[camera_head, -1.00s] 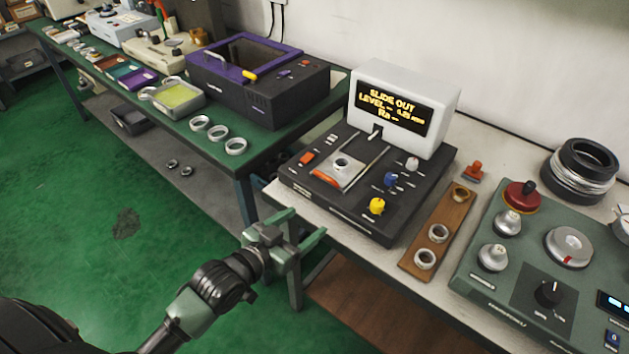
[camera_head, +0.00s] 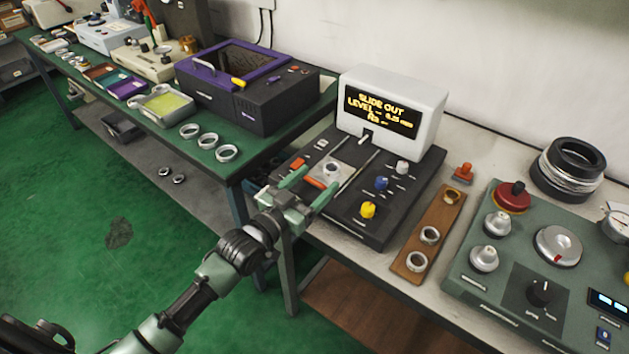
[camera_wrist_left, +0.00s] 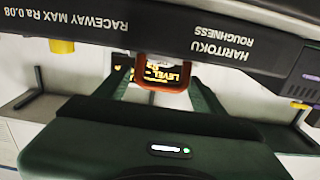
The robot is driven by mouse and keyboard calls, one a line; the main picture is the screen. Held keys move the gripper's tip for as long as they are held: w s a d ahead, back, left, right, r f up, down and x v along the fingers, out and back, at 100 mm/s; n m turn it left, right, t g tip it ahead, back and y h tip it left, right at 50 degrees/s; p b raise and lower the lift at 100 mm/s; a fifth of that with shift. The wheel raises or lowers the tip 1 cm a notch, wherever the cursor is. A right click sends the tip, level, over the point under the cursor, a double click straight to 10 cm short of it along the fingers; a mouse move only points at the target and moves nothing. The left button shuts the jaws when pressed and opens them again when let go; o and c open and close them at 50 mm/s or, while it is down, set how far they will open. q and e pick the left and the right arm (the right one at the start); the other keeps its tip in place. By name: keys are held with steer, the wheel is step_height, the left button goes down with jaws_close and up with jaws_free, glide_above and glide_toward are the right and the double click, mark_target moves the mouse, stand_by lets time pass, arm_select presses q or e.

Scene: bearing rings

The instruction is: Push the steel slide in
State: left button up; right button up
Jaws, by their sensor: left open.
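The steel slide (camera_head: 346,171) sits in a dark roughness tester (camera_head: 385,205), with a metal ring (camera_head: 331,170) on it. Its orange handle (camera_head: 313,182) is at the front edge. The display (camera_head: 382,113) reads "SLIDE OUT". My left gripper (camera_head: 319,180) is open, with its fingers on either side of the handle in the head view. In the left wrist view the orange handle (camera_wrist_left: 163,72) shows as a loop between the spread fingers. Whether the gripper touches it, I cannot tell. My right gripper is not in view.
A wooden strip (camera_head: 428,240) with rings lies right of the tester. A green control panel (camera_head: 530,260) stands farther right. A purple-lidded box (camera_head: 250,90) and several rings are on the green bench to the left. Blue and yellow knobs (camera_head: 368,210) stand right of the slide.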

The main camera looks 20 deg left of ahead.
mark_target(327, 177)
arm_select(q)
jaws_close()
steer(key=b+x, duration=0.1)
steer(key=x, duration=0.4)
steer(key=shift+w+d+f, duration=0.1)
jaws_free()
steer(key=shift+v, duration=3.95)
